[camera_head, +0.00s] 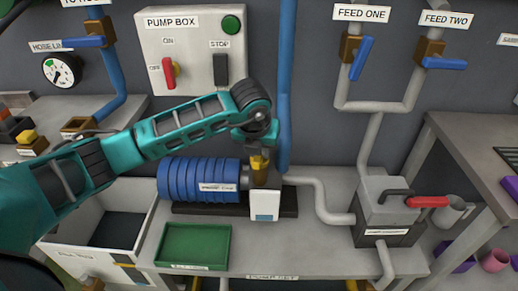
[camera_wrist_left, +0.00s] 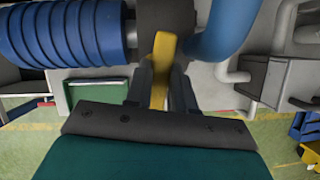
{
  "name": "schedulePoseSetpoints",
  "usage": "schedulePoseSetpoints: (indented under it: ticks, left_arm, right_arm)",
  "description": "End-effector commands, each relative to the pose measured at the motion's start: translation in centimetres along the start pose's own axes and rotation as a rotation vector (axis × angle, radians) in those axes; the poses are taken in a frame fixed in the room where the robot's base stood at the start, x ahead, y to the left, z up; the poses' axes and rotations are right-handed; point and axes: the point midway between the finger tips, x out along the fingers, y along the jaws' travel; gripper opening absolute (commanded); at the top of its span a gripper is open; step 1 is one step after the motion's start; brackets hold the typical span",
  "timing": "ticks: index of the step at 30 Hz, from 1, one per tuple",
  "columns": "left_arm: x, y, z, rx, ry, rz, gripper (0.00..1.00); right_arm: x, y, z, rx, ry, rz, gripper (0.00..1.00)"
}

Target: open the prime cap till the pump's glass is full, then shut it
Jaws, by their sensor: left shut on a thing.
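The pump has a blue ribbed body (camera_head: 200,180) and stands on a dark base on the bench. The yellow prime cap (camera_head: 259,163) is on top of the pump. My left gripper (camera_head: 258,148) is over it from above and shut on it. In the left wrist view the yellow cap (camera_wrist_left: 161,72) stands between the fingers of the left gripper (camera_wrist_left: 162,92). A pale panel, seemingly the pump's glass (camera_head: 264,205), is on the front, with a light blue patch low in it; its exact level is too small to read. My right gripper is not in view.
The pump box (camera_head: 192,50) on the wall has a red switch (camera_head: 169,72) and a green button. A green tray (camera_head: 194,246) lies in front of the pump. A grey box (camera_head: 386,205) with a red handle stands right. Blue-handled feed valves (camera_head: 361,58) are above.

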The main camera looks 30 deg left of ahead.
Motion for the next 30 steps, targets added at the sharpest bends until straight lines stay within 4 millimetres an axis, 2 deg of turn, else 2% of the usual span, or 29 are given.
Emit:
schedulePoseSetpoints:
  ticks: [13,14,21,30]
  left_arm:
    - [0.2,-0.02,-0.33,-0.005,0.011,0.005,0.0]
    - [0.2,-0.02,-0.33,-0.005,0.011,0.005,0.26]
    - [0.15,-0.02,-0.23,-0.005,0.007,0.004,0.49]
    - [-0.09,-0.03,-0.08,-0.006,0.003,0.002,0.49]
  right_arm:
    - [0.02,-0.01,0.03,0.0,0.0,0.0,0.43]
    - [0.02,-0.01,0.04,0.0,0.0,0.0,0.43]
    - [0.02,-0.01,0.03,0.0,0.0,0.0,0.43]
    - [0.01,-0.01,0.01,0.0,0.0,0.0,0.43]
